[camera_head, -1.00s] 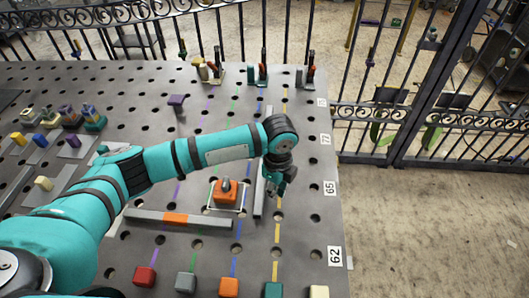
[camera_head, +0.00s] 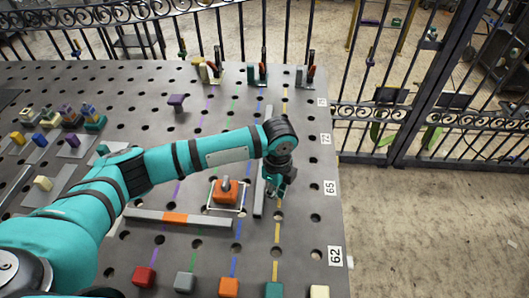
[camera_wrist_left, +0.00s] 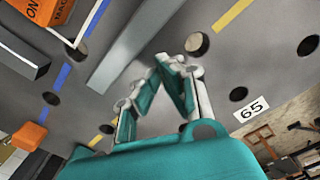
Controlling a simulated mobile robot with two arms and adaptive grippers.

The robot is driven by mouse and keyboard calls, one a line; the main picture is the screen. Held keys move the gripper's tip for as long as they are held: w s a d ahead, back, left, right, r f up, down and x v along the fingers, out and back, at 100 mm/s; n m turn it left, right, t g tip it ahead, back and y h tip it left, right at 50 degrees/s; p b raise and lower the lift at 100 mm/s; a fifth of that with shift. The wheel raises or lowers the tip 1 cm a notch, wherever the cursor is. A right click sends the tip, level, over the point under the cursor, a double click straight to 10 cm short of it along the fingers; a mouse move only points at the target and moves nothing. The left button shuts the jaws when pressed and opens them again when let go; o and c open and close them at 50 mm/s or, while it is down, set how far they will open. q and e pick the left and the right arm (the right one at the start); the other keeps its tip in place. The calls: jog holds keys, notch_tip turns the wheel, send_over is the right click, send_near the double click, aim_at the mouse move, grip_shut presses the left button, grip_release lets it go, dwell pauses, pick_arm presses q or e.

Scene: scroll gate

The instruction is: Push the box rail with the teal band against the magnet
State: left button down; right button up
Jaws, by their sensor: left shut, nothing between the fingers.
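The orange magnet block (camera_head: 225,192) with a dark knob stands inside a white square outline; its lettered side shows in the left wrist view (camera_wrist_left: 47,10). A long grey rail (camera_head: 259,196) lies just right of it, running away from me; it also shows in the left wrist view (camera_wrist_left: 132,45). No teal band shows on it; my arm hides its middle. A narrow gap shows between rail and magnet. My left gripper (camera_head: 275,194) points down just right of the rail, shut and empty; its fingertips (camera_wrist_left: 168,62) meet in the left wrist view. I cannot tell if they touch the rail.
A second grey rail with an orange band (camera_head: 175,217) lies crosswise in front of the magnet. Several coloured blocks line the near edge, including a teal one (camera_head: 273,290). The perforated table is clear right of my gripper up to its right edge.

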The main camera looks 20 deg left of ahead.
aim_at(253, 197)
pick_arm(q)
jog(key=shift+f, duration=0.7)
jog(key=shift+r+p, duration=0.2)
jog(key=shift+p, duration=0.2)
jog(key=shift+a, duration=0.1)
dwell(0.7)
jog(key=shift+a, duration=0.15)
jog(key=shift+s+a+p, duration=0.2)
jog(key=shift+a+p, duration=0.3)
jog(key=shift+a, duration=0.35)
jog(key=shift+s+a+p, duration=0.2)
jog(key=shift+a+p, duration=0.25)
jog(key=shift+a, duration=0.45)
jog(key=shift+s+a+p, duration=0.2)
jog(key=shift+a+p, duration=0.3)
jog(key=shift+a, duration=0.6)
